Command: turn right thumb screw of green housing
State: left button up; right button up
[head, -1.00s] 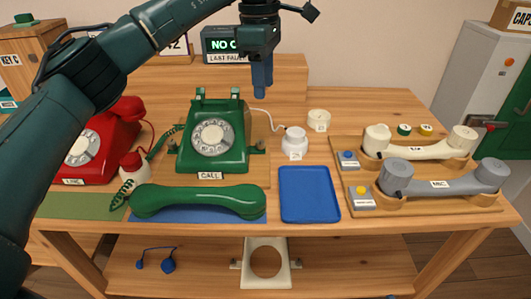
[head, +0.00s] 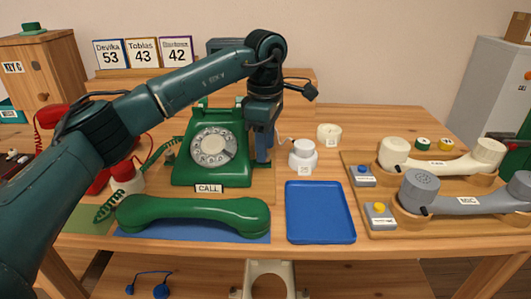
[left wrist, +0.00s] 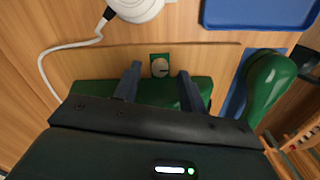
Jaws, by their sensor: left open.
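The green phone housing (head: 212,150) stands upright on its wooden base, with a dial on its front and a CALL label below. In the left wrist view the housing's green edge (left wrist: 170,90) runs under my gripper. The right thumb screw (left wrist: 160,67) is a small grey round knob on a green tab beside that edge. My left gripper (head: 262,160) points down at the housing's right side. In the wrist view its open fingers (left wrist: 160,72) stand on either side of the screw, apart from it. In the head view the screw is hidden. My right gripper is not in view.
A white round pot (head: 303,157) with a cord stands right of the gripper. The green handset (head: 192,214) lies in front of the phone, beside a blue tray (head: 320,212). Cream (head: 443,160) and grey (head: 465,197) handsets rest on the right. A red phone (head: 96,180) is partly behind my arm.

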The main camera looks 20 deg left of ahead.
pick_arm(q)
jog(key=shift+f, duration=0.75)
jog(key=shift+c, duration=0.3)
grip_shut()
